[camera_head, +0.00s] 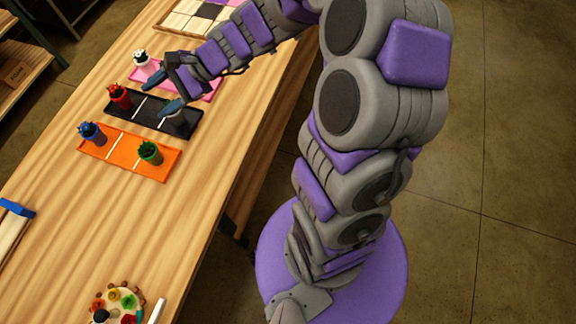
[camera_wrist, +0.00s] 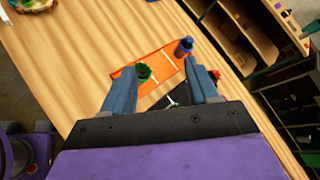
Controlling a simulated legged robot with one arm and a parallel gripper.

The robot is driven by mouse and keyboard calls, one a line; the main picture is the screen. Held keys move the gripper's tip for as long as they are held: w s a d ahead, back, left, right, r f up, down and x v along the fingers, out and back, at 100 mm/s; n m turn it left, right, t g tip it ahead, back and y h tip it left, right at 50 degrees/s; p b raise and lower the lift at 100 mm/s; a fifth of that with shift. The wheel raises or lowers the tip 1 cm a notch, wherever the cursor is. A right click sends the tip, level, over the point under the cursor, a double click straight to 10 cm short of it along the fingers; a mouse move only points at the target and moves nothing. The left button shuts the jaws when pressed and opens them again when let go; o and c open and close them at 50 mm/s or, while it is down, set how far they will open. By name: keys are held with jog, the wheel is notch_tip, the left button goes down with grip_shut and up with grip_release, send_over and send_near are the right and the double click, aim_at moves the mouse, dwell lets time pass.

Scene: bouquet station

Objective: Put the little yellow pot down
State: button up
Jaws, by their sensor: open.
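I cannot make out a yellow pot in either view. My gripper (camera_head: 164,92) is open over the black tray (camera_head: 150,118), with its two blue fingers apart. In the wrist view the fingers (camera_wrist: 160,68) spread with no pot held between their tips. A small pale thing (camera_head: 178,115) shows under the nearer finger at the black tray's right end; it is partly hidden and I cannot tell what it is. A red pot (camera_head: 120,96) stands at that tray's left end.
An orange tray (camera_head: 122,152) holds a blue pot (camera_head: 92,134) and a green pot (camera_head: 150,152). A white pot (camera_head: 141,58) stands on the pink tray (camera_head: 185,85). A round board (camera_head: 100,290) with small colourful items lies at the near end. The wooden table between is clear.

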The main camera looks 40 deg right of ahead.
jog(key=s+a+n+g+h, duration=0.1)
jog(key=s+n+g+h, duration=0.35)
jog(key=s+n, duration=0.85)
jog(key=s+d+h, duration=0.3)
jog(key=s+d, duration=0.3)
jog(key=s, duration=0.3)
jog(key=s+d+n+g+h, duration=0.1)
jog(key=s+d+h, duration=0.3)
jog(key=s+d, duration=0.3)
jog(key=shift+s+d+r, duration=0.2)
jog(key=shift+s+r, duration=0.05)
jog(key=shift+s, duration=0.7)
